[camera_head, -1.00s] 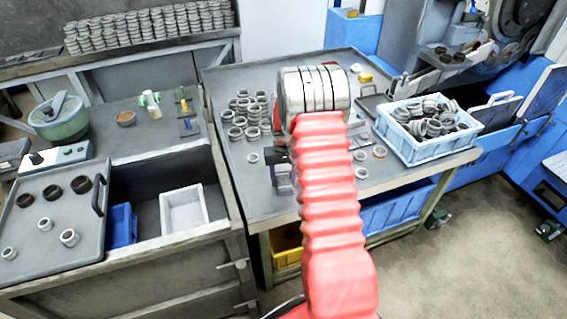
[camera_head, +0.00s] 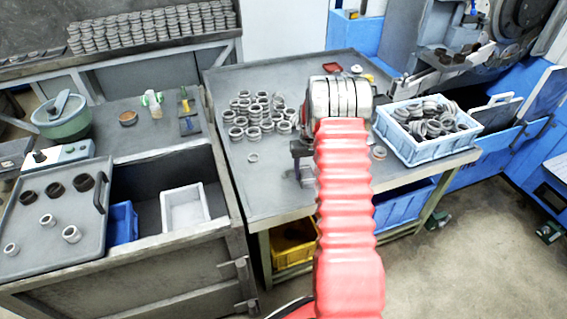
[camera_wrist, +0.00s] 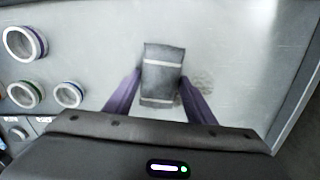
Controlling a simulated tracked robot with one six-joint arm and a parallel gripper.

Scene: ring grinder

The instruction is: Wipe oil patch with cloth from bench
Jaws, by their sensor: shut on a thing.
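The cloth (camera_wrist: 162,75) is a dark grey folded piece with pale stripes, seen in the wrist view. My gripper (camera_wrist: 160,95) has its two purple fingers closed on the cloth's sides. A mottled dark patch (camera_wrist: 203,80), likely the oil, shows on the grey bench top (camera_wrist: 240,50) just right of the cloth, partly hidden by the cloth and right finger. I cannot tell whether the cloth touches the bench. In the head view my gripper (camera_head: 302,165) is low over the bench's front part, partly hidden by my red arm.
Several metal rings (camera_head: 255,112) stand on the bench left of my arm; some also show in the wrist view (camera_wrist: 25,43). A light blue crate of rings (camera_head: 428,143) stands at the bench's right.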

